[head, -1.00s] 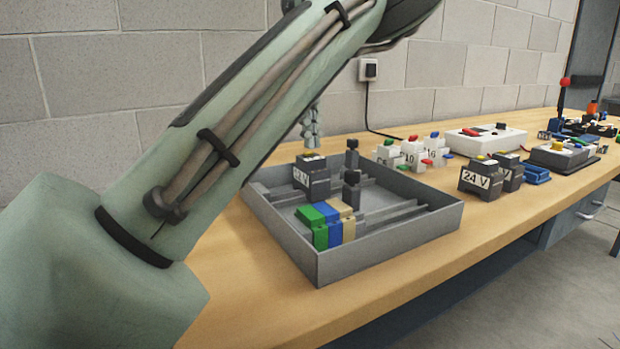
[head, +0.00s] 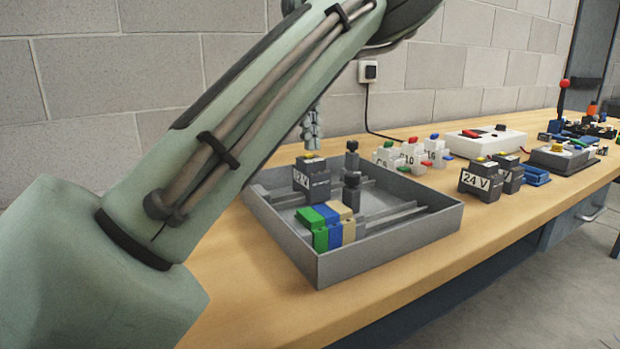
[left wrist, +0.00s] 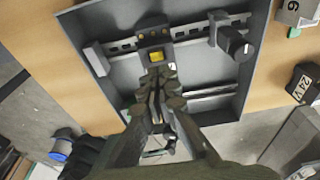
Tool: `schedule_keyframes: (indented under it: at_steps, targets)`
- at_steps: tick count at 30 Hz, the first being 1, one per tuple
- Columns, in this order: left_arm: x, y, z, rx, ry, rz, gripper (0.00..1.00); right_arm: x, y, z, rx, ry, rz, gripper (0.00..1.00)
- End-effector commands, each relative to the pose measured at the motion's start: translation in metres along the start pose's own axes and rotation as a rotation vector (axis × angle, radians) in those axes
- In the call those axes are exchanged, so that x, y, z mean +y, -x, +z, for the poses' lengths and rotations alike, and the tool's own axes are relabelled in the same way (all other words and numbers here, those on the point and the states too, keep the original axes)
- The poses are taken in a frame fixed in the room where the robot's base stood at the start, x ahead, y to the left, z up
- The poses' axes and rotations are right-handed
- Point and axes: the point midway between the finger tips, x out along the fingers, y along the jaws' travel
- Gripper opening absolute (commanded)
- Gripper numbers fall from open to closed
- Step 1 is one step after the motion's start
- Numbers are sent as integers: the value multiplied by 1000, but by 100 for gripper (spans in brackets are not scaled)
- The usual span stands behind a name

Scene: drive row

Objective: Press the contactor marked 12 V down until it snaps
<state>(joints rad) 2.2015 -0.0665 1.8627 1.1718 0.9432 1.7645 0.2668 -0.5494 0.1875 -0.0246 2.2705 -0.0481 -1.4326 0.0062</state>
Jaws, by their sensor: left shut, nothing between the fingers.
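The contactor marked 12 V (head: 312,180) is a dark block with a white label, partly cut off, in the grey tray (head: 390,241). It stands at a rail; I cannot tell whether it is fully seated. In the left wrist view the contactor (left wrist: 153,33) shows a yellow patch on top. My left gripper (head: 312,146) is shut and empty, pointing down just above the contactor's top. Its closed fingertips (left wrist: 156,73) lie right by the yellow patch in the left wrist view; whether they touch is unclear. My right gripper is not in view.
Green, blue and tan terminal blocks (head: 327,228) and dark posts (head: 351,190) stand in the tray near the contactor. Contactors marked 24 V (head: 481,180), white numbered blocks (head: 411,157) and a white box (head: 487,138) stand to the right. The bench front is clear.

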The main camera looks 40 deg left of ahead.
Motion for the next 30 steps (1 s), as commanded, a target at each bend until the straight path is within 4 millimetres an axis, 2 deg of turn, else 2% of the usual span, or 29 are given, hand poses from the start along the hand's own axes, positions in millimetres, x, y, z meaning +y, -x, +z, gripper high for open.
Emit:
schedule_keyframes:
  at_steps: [30]
  targets:
    - [0, -17, 2, 0, 0, 0, 0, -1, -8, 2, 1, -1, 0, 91]
